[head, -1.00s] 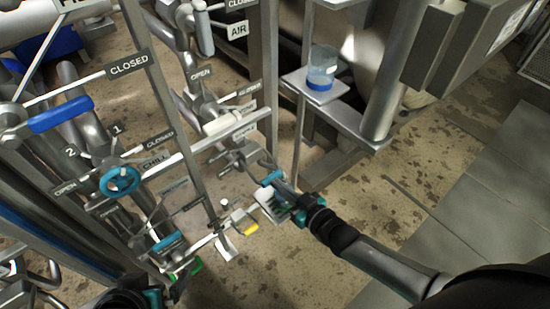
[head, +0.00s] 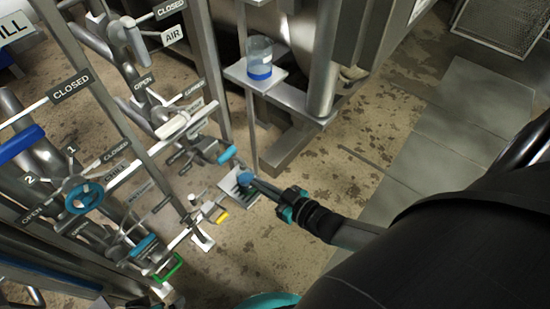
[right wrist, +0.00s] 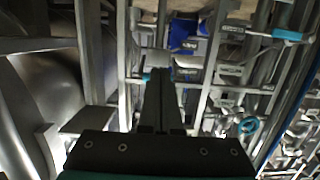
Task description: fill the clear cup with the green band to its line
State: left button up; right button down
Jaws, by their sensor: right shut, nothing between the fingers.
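A clear cup (head: 259,52) stands upright on a small metal shelf (head: 282,76) in the head view. The band near its base looks blue, not green, and its fill line is too small to make out. My right gripper (head: 254,182) is shut and empty, below the shelf, apart from the cup. In the right wrist view the shut fingers (right wrist: 161,82) point ahead, and no cup shows clearly. My left gripper is not seen.
A rack of pipes and valves fills the left, with a blue handwheel (head: 83,197), a teal lever (head: 227,155), a yellow handle (head: 222,217) and a green handle (head: 170,268). A steel post (head: 327,60) stands right of the cup.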

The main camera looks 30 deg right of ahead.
jog(key=shift+s+d+f, duration=0.2)
jog(key=shift+s+d, duration=0.05)
jog(key=shift+s, duration=0.4)
jog(key=shift+s+d+f, duration=0.2)
jog(key=shift+s+d, duration=0.05)
jog(key=shift+s, duration=0.45)
jog(key=shift+s+d+f, duration=0.2)
jog(key=shift+s+d, duration=0.05)
jog(key=shift+s, duration=0.4)
